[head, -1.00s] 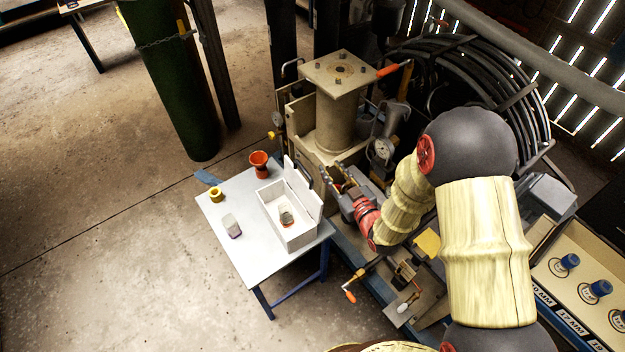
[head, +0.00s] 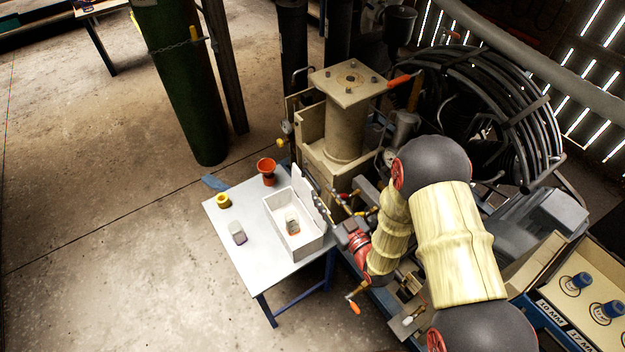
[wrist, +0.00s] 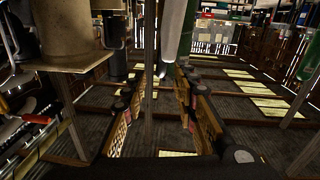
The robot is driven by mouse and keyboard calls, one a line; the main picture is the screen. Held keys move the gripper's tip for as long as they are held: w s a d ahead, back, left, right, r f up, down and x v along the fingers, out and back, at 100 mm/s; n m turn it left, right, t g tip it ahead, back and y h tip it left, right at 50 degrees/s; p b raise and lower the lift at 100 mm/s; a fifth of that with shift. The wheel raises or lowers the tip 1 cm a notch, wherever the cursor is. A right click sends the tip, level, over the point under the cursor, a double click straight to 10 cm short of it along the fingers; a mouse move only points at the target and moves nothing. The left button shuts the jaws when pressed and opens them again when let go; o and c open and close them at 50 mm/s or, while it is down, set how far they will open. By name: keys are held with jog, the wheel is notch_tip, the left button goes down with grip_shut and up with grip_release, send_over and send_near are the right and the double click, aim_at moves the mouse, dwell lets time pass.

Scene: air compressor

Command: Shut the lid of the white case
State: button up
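The white case (head: 283,240) stands on the small white table. Its lid (head: 302,195) is open and stands about upright along the case's right side. A small item (head: 292,222) lies inside the case. My gripper (head: 322,208) is just right of the lid, on its outer side, close to it or touching; I cannot tell which.
The white table (head: 230,260) also carries an orange-red cup (head: 267,170), a yellow ring-like item (head: 223,200) and a small clear container (head: 238,232). The beige compressor (head: 345,130) stands close behind the case and gripper. Open floor lies left of the table.

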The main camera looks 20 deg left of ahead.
aim_at(305, 169)
jog(key=b+x, duration=0.1)
jog(key=x, duration=0.6)
jog(key=shift+c, duration=0.6)
grip_shut()
dwell(0.3)
